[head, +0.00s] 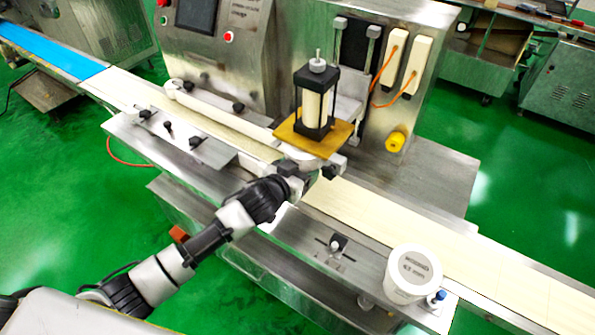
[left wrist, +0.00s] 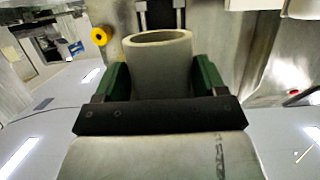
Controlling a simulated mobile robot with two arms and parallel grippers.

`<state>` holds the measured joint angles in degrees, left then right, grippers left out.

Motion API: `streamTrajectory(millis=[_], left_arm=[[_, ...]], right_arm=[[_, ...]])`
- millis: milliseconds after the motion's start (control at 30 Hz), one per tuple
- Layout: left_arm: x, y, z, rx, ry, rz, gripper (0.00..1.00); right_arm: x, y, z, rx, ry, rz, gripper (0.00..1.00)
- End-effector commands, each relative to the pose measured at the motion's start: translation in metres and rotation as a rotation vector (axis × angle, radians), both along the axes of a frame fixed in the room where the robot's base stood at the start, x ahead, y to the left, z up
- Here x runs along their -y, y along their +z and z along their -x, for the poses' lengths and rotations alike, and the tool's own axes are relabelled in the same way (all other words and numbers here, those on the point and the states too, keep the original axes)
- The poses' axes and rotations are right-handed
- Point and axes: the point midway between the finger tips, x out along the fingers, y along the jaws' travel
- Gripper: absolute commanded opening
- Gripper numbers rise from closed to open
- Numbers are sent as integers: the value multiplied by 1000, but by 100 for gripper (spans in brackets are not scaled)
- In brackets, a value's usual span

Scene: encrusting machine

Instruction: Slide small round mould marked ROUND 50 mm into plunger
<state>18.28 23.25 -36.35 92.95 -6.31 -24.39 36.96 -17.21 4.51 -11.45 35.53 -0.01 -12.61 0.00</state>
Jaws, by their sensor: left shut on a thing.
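My left gripper (head: 312,171) is at the front of the machine, just below the yellow plate (head: 338,134) under the plunger unit. The plunger unit (head: 315,100) is a black frame around a pale cylinder. In the left wrist view, the green fingers of my left gripper (left wrist: 162,78) are shut on a pale grey, hollow round mould (left wrist: 160,55) with its open rim up in the picture. Its marking does not show there. In the head view the gripper and plate mostly hide it, so I cannot tell how it sits to the plunger. My right gripper is out of view.
A white cylindrical container (head: 412,274) with unreadable small print on top stands on the front right ledge.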

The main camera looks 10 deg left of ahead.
Motion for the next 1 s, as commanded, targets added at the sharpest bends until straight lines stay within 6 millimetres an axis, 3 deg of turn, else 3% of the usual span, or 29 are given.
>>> streamTrajectory(millis=[1000], left_arm=[[6,1,-15,2,0,0,25]], right_arm=[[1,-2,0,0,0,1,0]])
